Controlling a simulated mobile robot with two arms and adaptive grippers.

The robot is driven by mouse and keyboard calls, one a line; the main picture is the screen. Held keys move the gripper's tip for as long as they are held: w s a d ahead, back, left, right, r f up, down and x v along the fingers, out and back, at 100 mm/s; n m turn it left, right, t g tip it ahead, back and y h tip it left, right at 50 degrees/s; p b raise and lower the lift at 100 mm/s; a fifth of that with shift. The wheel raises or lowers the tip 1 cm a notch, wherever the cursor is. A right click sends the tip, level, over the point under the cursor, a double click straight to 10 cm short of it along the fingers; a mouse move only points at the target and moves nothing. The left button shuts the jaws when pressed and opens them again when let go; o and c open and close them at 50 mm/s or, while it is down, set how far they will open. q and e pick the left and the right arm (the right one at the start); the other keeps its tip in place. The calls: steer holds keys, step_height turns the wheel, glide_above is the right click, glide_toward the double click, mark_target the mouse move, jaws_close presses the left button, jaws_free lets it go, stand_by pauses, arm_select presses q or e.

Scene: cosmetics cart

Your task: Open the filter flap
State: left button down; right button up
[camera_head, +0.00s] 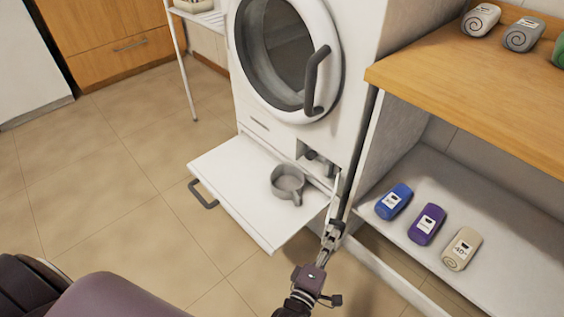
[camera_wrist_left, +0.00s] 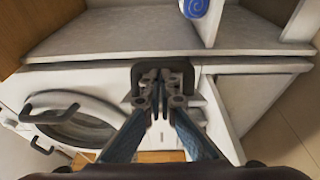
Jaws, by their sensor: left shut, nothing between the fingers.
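The washing machine (camera_head: 375,45) has a small square opening (camera_head: 303,149) low on its front, with a grey filter part (camera_head: 318,160) inside. A narrow white flap (camera_head: 337,186) seems to stand out, nearly edge-on, at the right of this opening. My left gripper (camera_head: 331,222) is just below it, at the machine's lower right corner; whether they touch I cannot tell. In the left wrist view my left gripper (camera_wrist_left: 157,88) is shut and empty, with a dark U-shaped bar (camera_wrist_left: 160,64) around its tips. My right gripper is not in view.
A white panel (camera_head: 235,180) with a dark handle (camera_head: 203,195) extends from the machine's base and bears a grey cup (camera_head: 287,182). The round door (camera_head: 285,50) is shut. The tiled floor (camera_head: 120,180) at left is clear.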

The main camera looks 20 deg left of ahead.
arm_select(q)
steer(key=s+a, duration=0.1)
steer(key=s, duration=1.1)
steer(key=shift+a, duration=0.25)
steer(key=shift+w, duration=0.1)
